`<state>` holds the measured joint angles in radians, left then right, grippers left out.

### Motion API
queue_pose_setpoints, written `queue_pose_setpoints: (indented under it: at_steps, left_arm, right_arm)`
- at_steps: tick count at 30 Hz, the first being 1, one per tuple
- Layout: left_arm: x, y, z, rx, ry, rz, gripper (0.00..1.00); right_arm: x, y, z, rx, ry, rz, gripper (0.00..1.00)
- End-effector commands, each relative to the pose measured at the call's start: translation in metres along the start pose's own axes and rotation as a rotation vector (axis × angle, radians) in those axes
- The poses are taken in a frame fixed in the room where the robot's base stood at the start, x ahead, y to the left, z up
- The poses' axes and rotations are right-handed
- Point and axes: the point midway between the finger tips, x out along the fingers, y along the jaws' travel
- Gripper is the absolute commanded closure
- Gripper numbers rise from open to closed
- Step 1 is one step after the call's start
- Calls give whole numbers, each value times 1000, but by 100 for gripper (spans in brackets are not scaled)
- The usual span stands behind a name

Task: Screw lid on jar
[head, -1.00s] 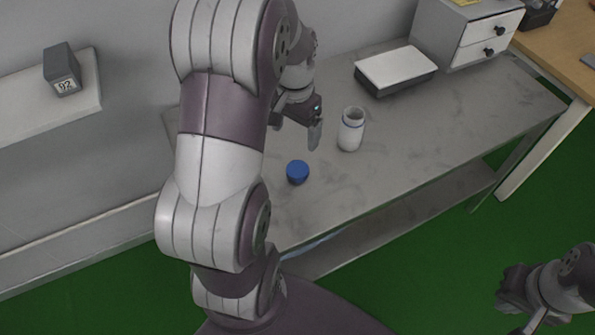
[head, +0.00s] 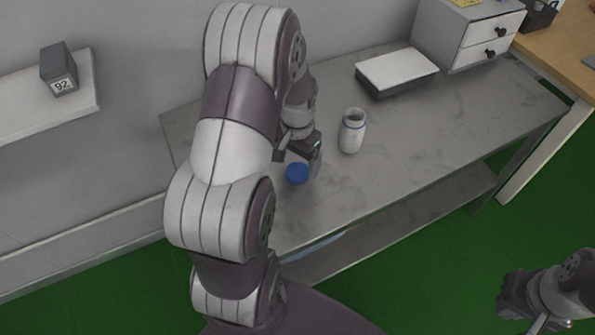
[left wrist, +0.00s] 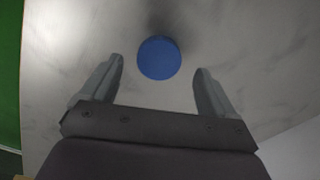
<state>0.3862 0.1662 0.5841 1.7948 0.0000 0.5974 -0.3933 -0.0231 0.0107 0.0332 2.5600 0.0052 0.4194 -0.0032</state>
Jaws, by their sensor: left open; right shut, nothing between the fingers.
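The blue lid (head: 297,173) lies on the grey table. In the left wrist view the lid (left wrist: 159,58) shows as a round disc ahead of and between the two fingertips, not gripped. My left gripper (head: 300,163) is open and points down close to the lid; the arm hides part of it in the head view. The white jar (head: 352,131) stands upright and open on the table, to the right of my left gripper. My right gripper (head: 508,293) is shut and empty, away from the table at the lower right.
A flat box with a white top (head: 397,70) lies at the back of the grey table (head: 440,130). A drawer unit (head: 470,35) stands at its far right end. A wall shelf (head: 40,100) holds a small block marked 92 (head: 60,68). The table right of the jar is clear.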

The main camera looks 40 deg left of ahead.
Motion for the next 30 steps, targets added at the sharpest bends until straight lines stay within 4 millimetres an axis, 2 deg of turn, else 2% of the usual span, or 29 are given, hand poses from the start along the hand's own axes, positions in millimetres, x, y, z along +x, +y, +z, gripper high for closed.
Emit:
queue_pose_setpoints:
  at_steps: [3, 6, 17, 22, 23, 30]
  left_arm:
    - [20, 2, 0, 0, -2, 1, 11]
    - [28, 1, 0, 0, 0, 0, 11]
    - [29, 1, 0, 0, 1, 0, 11]
    - [29, 1, 0, 0, 1, 0, 63]
    - [29, 1, 0, 0, 1, 0, 70]
    - [29, 1, 0, 0, 1, 0, 70]
  right_arm:
    - [5, 0, 1, 0, 0, 0, 100]
    - [6, 0, 1, 0, 0, 0, 100]
    - [5, 0, 1, 0, 0, 0, 100]
    - [5, 0, 1, 0, 0, 0, 100]
    - [5, 0, 1, 0, 0, 0, 100]
    - [5, 0, 1, 0, 0, 0, 100]
